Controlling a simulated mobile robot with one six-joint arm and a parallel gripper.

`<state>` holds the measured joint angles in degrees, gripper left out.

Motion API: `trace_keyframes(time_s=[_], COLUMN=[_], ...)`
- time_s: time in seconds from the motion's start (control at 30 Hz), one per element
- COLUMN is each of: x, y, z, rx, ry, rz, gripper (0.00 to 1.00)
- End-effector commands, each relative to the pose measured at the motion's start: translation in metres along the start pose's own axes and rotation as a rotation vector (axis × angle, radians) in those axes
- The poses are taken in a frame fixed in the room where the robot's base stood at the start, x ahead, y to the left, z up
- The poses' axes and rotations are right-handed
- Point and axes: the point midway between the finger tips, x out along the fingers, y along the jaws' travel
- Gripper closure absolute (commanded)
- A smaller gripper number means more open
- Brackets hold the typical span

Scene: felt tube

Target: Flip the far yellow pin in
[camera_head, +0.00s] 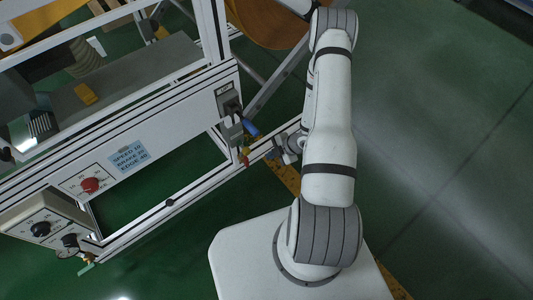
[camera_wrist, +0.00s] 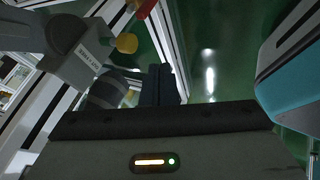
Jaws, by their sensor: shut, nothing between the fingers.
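A yellow pin (camera_wrist: 127,43) with a rounded head sticks out beside a grey labelled block in the wrist view. A smaller yellow spot (camera_wrist: 130,93) shows lower, partly hidden behind a dark rounded part; I cannot tell which of the two is the far pin. In the head view a small yellow piece (camera_head: 245,151) hangs below the grey block (camera_head: 232,131) at the frame's corner. My gripper (camera_head: 272,153) is just right of it, apart from it as far as I can see. In the wrist view my gripper (camera_wrist: 160,72) is shut and empty, below and right of the yellow head.
A red part (camera_wrist: 146,8) sits above the yellow head, and a blue handle (camera_head: 250,128) is beside the block. The white machine frame (camera_head: 150,180) carries a red knob (camera_head: 91,185) and a blue label (camera_head: 129,155). Open green floor (camera_head: 440,140) lies to the right.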

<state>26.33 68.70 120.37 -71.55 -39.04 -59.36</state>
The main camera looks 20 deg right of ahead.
Motion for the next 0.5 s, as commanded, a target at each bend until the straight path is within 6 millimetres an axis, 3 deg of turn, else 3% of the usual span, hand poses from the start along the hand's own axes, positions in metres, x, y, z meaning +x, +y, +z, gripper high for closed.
trace_keyframes(time_s=[0.37,0.5], x=[0.083,0.093], y=[-0.002,0.018], z=[0.000,-0.001], rx=[-0.003,-0.005], ry=[0.002,0.000], rz=[-0.003,0.001], gripper=[1.00,1.00])
